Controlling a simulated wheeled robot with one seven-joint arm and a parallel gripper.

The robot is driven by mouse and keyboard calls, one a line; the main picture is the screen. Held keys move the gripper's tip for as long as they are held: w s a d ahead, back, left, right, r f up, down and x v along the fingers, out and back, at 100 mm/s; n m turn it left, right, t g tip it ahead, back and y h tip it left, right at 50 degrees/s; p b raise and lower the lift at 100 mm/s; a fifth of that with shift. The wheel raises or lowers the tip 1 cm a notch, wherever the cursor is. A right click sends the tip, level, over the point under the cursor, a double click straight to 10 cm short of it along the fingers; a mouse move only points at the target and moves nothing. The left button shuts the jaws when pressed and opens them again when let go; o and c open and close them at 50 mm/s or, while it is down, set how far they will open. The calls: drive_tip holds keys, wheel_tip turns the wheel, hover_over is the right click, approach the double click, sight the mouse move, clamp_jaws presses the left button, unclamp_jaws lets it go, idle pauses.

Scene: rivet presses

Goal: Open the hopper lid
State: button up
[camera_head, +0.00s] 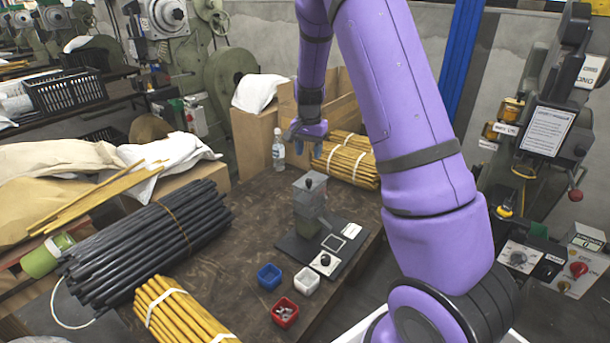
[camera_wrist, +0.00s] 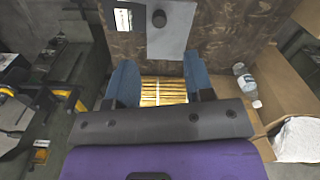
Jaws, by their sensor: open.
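The hopper (camera_head: 308,208) is a small grey box-shaped unit standing on a dark base plate on the brown table. Its grey lid (camera_head: 318,186) lies on top and looks shut, with a round black knob (camera_head: 309,183) on it. In the wrist view the knob (camera_wrist: 159,18) and the grey lid (camera_wrist: 172,42) show near the top, beyond the fingers. My gripper (camera_head: 308,147) is above and behind the hopper, apart from it. Its blue fingers (camera_wrist: 160,63) are open, with nothing held between them.
A bundle of yellow rods (camera_head: 347,160) and a clear bottle (camera_head: 279,150) stand behind the hopper. Blue (camera_head: 269,276), white (camera_head: 306,280) and red (camera_head: 285,312) bins sit in front. Black rods (camera_head: 150,240) lie left. The table between them and the hopper is clear.

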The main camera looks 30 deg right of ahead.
sight(309, 180)
wheel_tip(309, 180, down, 10)
drive_tip(key=shift+f, duration=0.1)
idle(0.4)
clamp_jaws()
